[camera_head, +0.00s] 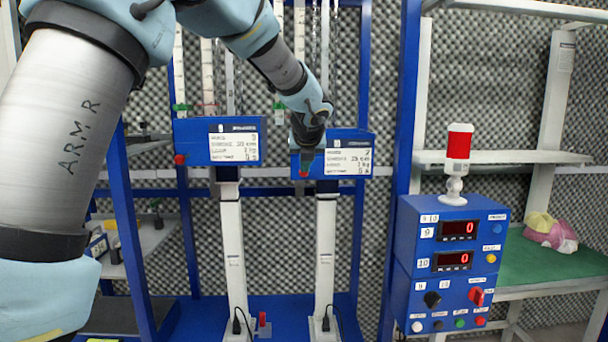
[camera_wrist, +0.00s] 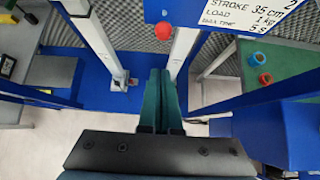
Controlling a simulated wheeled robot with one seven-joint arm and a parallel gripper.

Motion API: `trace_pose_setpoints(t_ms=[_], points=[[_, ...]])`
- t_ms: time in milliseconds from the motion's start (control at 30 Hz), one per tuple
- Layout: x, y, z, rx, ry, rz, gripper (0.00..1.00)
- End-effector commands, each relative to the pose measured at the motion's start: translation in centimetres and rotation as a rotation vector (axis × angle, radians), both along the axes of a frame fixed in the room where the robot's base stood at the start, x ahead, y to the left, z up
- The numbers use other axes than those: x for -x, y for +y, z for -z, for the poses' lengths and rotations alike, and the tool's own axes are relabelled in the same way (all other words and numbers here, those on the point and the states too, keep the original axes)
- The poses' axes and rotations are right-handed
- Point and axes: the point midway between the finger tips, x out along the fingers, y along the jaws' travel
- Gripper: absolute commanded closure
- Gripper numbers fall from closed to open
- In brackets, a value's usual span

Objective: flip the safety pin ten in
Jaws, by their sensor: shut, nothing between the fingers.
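A red round knob (camera_head: 303,173) sits at the lower left of the right blue box (camera_head: 362,163), a likely safety pin, though no label at it reads ten. It also shows in the wrist view (camera_wrist: 163,30), at the underside of the blue box. A similar red knob (camera_head: 180,159) is on the left blue box (camera_head: 196,150). My gripper (camera_head: 308,165) is in front of the right box, close to its knob. In the wrist view my gripper's dark green fingers (camera_wrist: 160,73) are together and empty, below the knob in the picture. The gap in depth is hard to tell.
A blue control box (camera_head: 449,275) with red displays reading 0, knobs and a red beacon (camera_head: 459,142) stands at the right. White columns (camera_head: 233,255) drop from the boxes to a blue base. Blue frame posts (camera_head: 401,130) flank the boxes. A green-topped bench (camera_head: 545,262) is farther right.

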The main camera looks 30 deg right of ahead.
Motion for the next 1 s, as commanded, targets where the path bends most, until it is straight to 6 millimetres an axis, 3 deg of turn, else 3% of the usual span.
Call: trace_pose_setpoints(t_ms=[367,1000], points=[[3.4,1.6,-3.3,0.000,0.001,-0.001,1.00],[3.6,2.0,-3.4,0.004,0.007,-0.010,1.00]])
